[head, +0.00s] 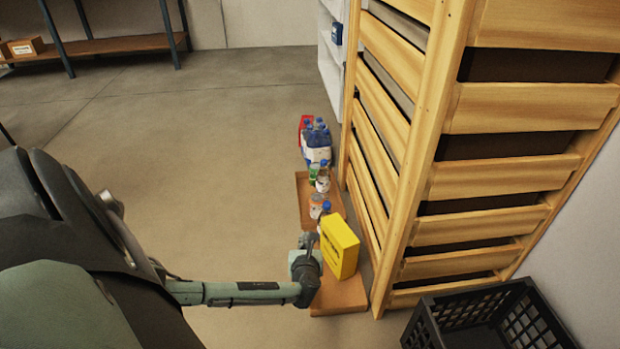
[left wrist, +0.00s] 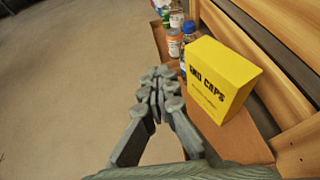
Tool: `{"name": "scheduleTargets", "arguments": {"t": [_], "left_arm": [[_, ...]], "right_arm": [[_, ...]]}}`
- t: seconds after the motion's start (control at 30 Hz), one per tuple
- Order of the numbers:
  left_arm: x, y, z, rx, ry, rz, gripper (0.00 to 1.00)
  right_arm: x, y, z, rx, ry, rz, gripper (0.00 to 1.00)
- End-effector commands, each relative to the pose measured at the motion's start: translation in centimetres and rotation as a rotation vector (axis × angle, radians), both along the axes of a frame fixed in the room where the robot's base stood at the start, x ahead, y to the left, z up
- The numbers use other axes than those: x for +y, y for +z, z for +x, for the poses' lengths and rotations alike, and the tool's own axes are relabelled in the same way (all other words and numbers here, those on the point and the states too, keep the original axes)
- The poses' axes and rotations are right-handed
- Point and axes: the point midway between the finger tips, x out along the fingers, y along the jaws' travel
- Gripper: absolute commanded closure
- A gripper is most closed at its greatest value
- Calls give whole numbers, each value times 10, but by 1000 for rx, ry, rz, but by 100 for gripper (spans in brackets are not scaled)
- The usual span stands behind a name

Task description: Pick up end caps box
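The yellow end caps box (head: 340,247) stands upright on a low brown board or carton near the wooden drawer unit. In the left wrist view the box (left wrist: 220,77) shows its printed face, reading "END CAPS", to the right of my fingers. My left gripper (head: 307,240) is just left of the box in the head view. In the left wrist view the left gripper (left wrist: 161,80) has its fingertips together with nothing seen between them. Whether it touches the box is not clear. My right gripper is not in view.
Bottles (head: 318,150) and small containers stand in a row behind the box. The wooden drawer unit (head: 435,150) rises close on the right. A black crate (head: 490,318) sits at the lower right. The floor (head: 200,180) to the left is clear.

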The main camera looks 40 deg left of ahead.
Motion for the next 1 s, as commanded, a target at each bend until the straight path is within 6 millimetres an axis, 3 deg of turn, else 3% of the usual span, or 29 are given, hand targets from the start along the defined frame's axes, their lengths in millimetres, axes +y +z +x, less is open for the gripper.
{"name": "scheduleTargets", "arguments": {"t": [0.17, 0.8, 1.0], "left_arm": [[0, 0, 0, -1, 0, 1, 98], [0, 0, 1, -1, 0, 1, 20], [0, 0, 1, -2, 0, 1, 20]], "right_arm": [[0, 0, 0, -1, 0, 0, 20], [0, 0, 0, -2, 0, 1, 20], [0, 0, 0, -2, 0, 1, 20]]}}
